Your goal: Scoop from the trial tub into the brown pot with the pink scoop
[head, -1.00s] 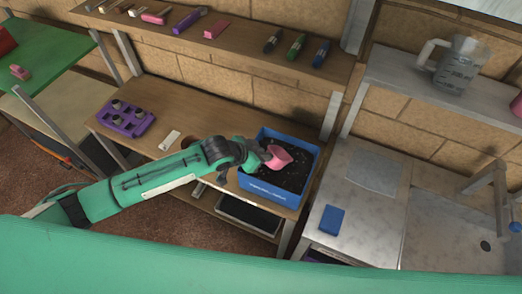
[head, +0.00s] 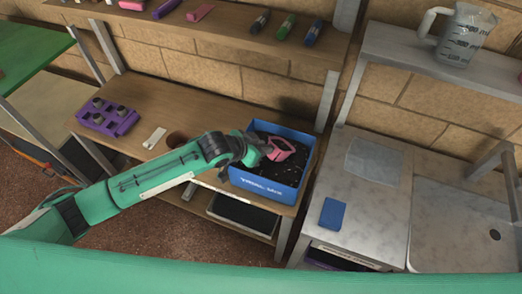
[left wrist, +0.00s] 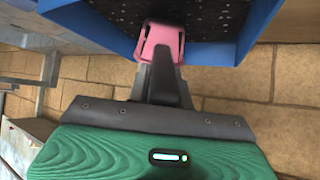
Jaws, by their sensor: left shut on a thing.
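The trial tub (head: 268,190) is a blue open box of dark, speckled mix on the wooden bench, with white lettering on its front. My left gripper (head: 264,149) is shut on the pink scoop (head: 283,147), over the inside of the tub. In the left wrist view the gripper (left wrist: 163,70) holds the scoop (left wrist: 160,40) by the tub wall (left wrist: 212,52). I cannot tell whether the scoop touches the mix or what it holds. The brown pot (head: 176,139) stands left of the tub, partly hidden by my left arm. My right gripper is out of view.
A purple tray (head: 106,117) with several small pots and a white label (head: 154,138) lie left on the bench. A shelf (head: 230,38) above carries pens and tools.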

